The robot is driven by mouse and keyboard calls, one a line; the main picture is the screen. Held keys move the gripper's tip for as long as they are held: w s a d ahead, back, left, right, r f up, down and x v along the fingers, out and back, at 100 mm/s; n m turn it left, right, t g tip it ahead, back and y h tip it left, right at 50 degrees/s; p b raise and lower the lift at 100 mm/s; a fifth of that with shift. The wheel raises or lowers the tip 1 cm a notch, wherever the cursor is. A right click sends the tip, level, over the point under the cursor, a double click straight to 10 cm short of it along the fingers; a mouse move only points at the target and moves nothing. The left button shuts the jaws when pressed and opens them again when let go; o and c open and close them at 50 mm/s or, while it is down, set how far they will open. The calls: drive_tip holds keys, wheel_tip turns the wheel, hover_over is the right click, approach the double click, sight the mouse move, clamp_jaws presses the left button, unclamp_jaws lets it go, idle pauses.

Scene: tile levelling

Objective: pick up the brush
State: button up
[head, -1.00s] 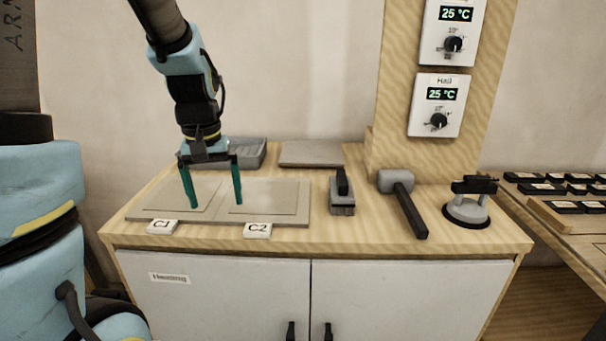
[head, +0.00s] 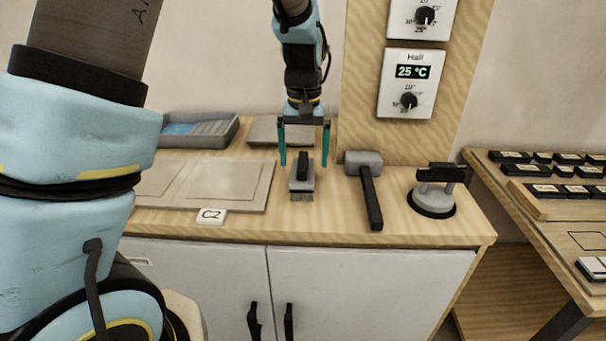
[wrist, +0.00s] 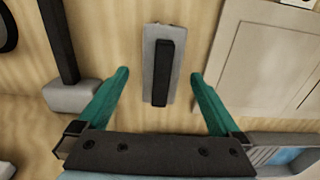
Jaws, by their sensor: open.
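The brush (head: 301,180) lies on the wooden worktop, with a grey body, a black handle on top and bristles towards the front edge. In the wrist view the brush (wrist: 158,62) lies ahead of and between my two fingertips, with its black handle facing me. My gripper (head: 304,160) is open, its teal fingers pointing down on either side of the brush and above it. My gripper also shows in the wrist view (wrist: 159,73), empty, with a gap between each finger and the brush.
A mallet (head: 370,195) lies just right of the brush, and a suction lifter (head: 434,192) stands beyond it. A tile panel (head: 222,184) with label C2 (head: 211,216) lies to the left. A grey tray (head: 196,131) and a flat slab (head: 268,131) are behind.

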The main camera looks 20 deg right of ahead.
wheel_tip(320, 180, down, 5)
drive_tip(key=shift+a+p, duration=0.1)
drive_tip(key=shift+p, duration=0.75)
drive_tip(key=shift+c, duration=0.2)
drive_tip(key=c, duration=1.4)
